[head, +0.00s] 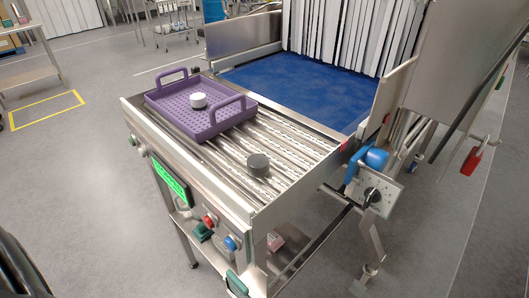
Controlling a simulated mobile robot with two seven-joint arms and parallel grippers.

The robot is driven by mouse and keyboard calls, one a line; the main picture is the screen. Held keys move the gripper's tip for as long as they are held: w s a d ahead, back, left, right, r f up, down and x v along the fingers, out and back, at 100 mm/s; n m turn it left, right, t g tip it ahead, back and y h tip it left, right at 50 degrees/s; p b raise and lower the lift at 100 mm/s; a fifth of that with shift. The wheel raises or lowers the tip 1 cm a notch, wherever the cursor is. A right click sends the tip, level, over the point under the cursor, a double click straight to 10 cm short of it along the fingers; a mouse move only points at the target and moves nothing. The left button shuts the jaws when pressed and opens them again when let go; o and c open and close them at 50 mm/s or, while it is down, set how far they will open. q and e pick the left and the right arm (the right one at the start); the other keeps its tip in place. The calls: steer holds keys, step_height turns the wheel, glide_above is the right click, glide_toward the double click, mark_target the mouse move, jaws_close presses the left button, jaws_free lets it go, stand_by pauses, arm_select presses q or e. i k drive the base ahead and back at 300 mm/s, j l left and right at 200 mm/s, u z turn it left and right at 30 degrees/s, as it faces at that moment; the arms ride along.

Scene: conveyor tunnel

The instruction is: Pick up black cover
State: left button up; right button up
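A dark grey to black round cover (258,164), shaped like a short cylinder, sits upright on the metal rollers near the front right of the conveyor table (290,146). A purple perforated tray (222,119) with two raised handles lies on the rollers to its left and behind it. A light grey and white round piece (198,100) stands inside the tray. The dark cover is outside the tray and apart from it. Neither of my grippers shows in the head view, so nothing is seen touching the cover.
A blue conveyor belt (300,89) runs back under white strip curtains (345,37). Raised metal side walls flank the belt. A control panel with a green display (169,181) and coloured buttons faces the front. Grey floor (90,180) is clear at left.

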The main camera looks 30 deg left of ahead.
mark_target(258, 164)
steer(key=l+u, duration=0.15)
steer(key=u, duration=0.6)
